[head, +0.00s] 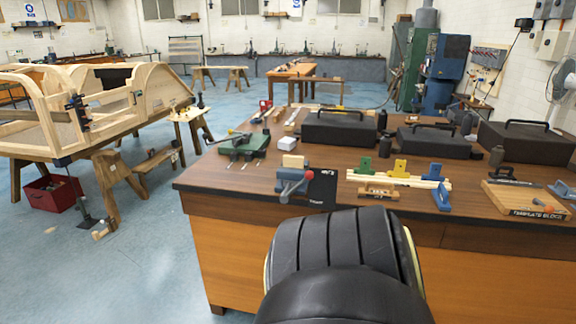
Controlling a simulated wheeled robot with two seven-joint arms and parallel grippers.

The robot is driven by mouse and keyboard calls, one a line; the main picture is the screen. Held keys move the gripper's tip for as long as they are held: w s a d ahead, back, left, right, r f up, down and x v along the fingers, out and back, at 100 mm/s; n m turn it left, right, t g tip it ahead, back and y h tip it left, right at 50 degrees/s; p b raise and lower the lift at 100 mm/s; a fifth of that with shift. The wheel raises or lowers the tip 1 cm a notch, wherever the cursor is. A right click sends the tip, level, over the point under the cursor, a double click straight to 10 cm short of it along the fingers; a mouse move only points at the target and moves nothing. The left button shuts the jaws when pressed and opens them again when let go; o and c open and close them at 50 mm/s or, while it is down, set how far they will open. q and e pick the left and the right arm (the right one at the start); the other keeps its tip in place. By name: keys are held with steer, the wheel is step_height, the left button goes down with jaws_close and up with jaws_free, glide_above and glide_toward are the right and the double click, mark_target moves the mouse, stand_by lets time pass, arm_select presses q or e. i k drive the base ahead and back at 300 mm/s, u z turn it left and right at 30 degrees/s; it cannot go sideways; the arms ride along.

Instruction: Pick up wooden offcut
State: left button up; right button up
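A small pale wooden block (293,161), which looks like the offcut, sits on the brown workbench (232,180) just behind a red and blue vise-like tool (294,184). Its lower part is partly hidden by that tool. Neither of my grippers shows in the head view. A black ribbed part of my own body fills the bottom middle, in front of the bench, and hides part of the bench front.
Black cases (340,129) line the bench's back. Pale strips with coloured clamps (398,168) lie to the right. A wooden bodyframe (150,85) stands left; blue floor (150,250) is open.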

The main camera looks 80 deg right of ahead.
mark_target(290, 161)
steer(key=z, duration=1.1)
steer(key=i, duration=1.75)
steer(key=z, duration=1.65)
steer(key=i, duration=0.75)
steer(key=z, duration=0.5)
